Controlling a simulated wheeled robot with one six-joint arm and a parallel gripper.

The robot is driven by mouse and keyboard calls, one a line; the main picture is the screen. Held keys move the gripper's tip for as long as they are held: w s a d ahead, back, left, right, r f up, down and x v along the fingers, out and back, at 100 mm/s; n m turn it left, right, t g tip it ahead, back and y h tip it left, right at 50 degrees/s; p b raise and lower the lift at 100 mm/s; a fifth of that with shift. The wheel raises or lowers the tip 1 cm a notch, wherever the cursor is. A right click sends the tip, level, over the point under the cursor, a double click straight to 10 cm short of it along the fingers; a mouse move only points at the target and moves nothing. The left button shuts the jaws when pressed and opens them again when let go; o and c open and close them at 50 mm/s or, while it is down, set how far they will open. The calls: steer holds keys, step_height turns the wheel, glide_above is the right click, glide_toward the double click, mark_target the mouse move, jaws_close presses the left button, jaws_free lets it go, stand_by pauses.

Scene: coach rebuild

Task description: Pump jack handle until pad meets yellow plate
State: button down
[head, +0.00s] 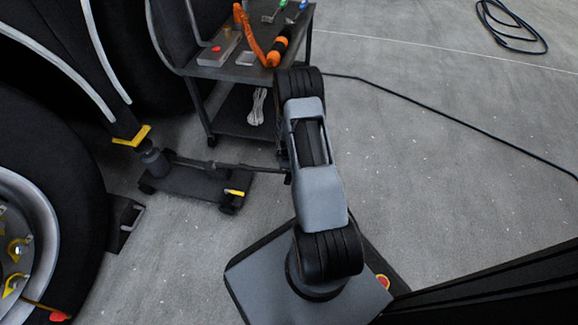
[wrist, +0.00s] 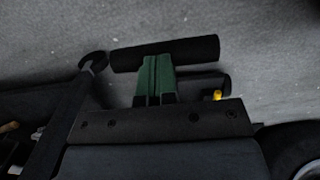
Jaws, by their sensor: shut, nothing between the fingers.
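The dark floor jack (head: 190,182) stands on the floor beside the coach. Its round pad (head: 152,157) is just below and right of the yellow plate (head: 131,136) on the coach's side; I cannot tell whether they touch. The jack handle (head: 232,165) reaches low to the right from the jack toward my arm. In the wrist view a dark cylindrical bar (wrist: 195,50), which looks like the handle's grip, lies crosswise at the tips of my gripper (wrist: 158,58). The green fingers are together with nothing between them. In the head view my arm hides the gripper.
A dark cart (head: 240,70) stands behind the jack, with an orange tool (head: 255,42) on top and a white cord (head: 257,107) on its lower shelf. A large wheel (head: 30,215) is at left. A black cable (head: 440,110) crosses the otherwise open floor at right.

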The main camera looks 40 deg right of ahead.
steer(key=r+p, duration=0.1)
steer(key=r, duration=0.1)
steer(key=w+r+p, duration=0.1)
steer(key=shift+a+r+p, duration=0.3)
steer(key=shift+a+r, duration=0.05)
steer(key=shift+a, duration=0.05)
step_height(320, 180, up, 9)
steer(key=s+d+p, duration=0.2)
steer(key=p, duration=0.2)
steer(key=shift+s, duration=0.25)
steer(key=shift+r, duration=0.1)
